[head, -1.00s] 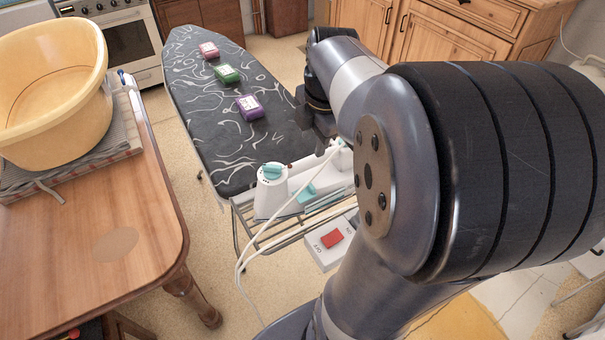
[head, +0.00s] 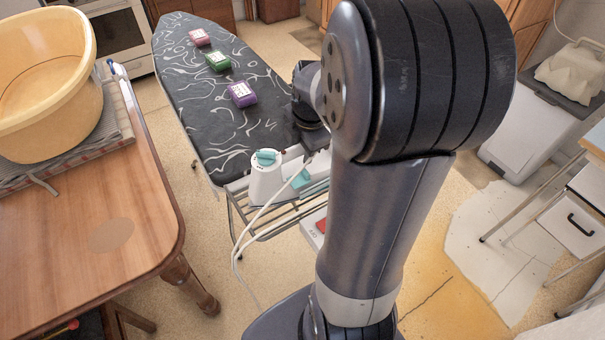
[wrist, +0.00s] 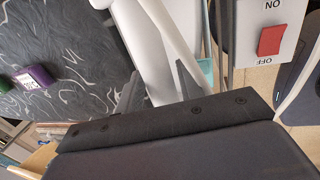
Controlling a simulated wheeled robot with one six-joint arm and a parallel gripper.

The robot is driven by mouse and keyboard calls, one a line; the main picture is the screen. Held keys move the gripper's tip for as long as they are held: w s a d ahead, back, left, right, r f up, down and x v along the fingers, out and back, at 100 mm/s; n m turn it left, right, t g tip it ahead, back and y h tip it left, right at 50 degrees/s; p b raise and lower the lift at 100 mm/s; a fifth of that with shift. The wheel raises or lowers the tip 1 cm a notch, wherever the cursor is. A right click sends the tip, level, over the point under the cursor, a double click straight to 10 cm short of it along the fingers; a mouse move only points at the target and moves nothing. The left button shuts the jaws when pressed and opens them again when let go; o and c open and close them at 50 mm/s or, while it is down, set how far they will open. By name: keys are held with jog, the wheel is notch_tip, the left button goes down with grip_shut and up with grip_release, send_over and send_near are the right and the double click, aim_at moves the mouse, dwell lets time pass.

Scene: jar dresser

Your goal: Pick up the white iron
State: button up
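The white iron (head: 264,184), with a teal dial and teal parts, rests on the wire rack (head: 240,208) at the near end of the ironing board (head: 200,120). My gripper (head: 316,146) is at the iron's right side, low and partly hidden behind my arm. In the wrist view, the white iron (wrist: 148,45) reaches down between the two grey fingers of my gripper (wrist: 158,90). The fingers are apart, one on each side of a white part of it. I cannot tell whether they touch it. The iron's right end is hidden in the head view.
Pink (head: 200,37), green (head: 218,61) and purple (head: 242,94) boxes lie on the board. A switch box (wrist: 270,35) with a red button is beside the iron. A white cord (head: 250,222) hangs off the rack. A wooden table (head: 110,235) with a yellow basin (head: 45,80) stands left.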

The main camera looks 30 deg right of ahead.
jog(key=shift+f, duration=0.25)
jog(key=shift+c, duration=0.6)
grip_shut()
dwell(1.2)
